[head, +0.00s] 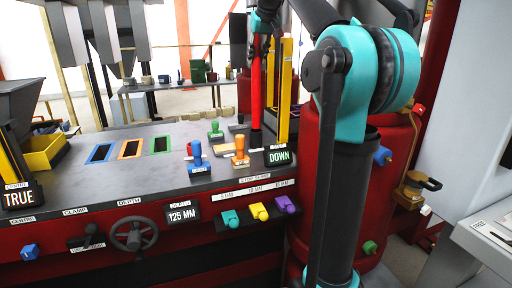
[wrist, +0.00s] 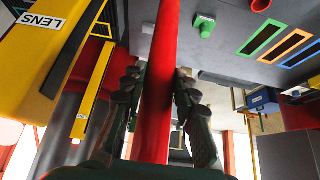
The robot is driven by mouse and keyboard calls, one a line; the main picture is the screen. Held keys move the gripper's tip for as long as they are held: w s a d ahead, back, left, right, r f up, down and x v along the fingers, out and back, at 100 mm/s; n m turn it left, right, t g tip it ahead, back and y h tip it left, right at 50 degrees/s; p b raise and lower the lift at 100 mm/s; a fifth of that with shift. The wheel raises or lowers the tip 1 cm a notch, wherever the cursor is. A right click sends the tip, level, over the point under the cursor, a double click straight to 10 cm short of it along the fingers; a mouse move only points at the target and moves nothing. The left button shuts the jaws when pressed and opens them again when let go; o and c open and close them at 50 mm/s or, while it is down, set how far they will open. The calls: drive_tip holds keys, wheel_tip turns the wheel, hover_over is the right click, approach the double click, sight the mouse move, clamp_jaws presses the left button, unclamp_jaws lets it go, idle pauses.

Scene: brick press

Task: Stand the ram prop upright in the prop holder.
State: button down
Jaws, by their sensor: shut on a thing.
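The ram prop, a long red rod (head: 255,85), stands about upright in the head view at the back right of the press table. My gripper (head: 261,30) is shut on it near its top. In the wrist view the red rod (wrist: 157,80) runs between both dark fingers (wrist: 158,95). Its lower end meets a dark piece (head: 256,138) beside the DOWN sign. I cannot tell whether that piece is the prop holder, or whether the rod is seated in it, above it or in front of it.
A yellow upright frame (head: 285,90) stands close to the right of the rod. An orange stamp (head: 240,152), a blue stamp (head: 197,160) and a green stamp (head: 215,131) stand to the left. The DOWN sign (head: 278,156) is close in front. A yellow LENS block (wrist: 50,50) is near my gripper.

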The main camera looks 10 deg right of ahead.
sight(258, 76)
drive_tip(key=shift+f, duration=3.8)
drive_tip(key=shift+c, duration=1.5)
unclamp_jaws()
drive_tip(key=shift+s, duration=0.1)
drive_tip(key=s+d, duration=0.2)
drive_tip(key=s, duration=0.9)
drive_tip(key=shift+s+d, duration=0.15)
drive_tip(key=shift+s, duration=0.15)
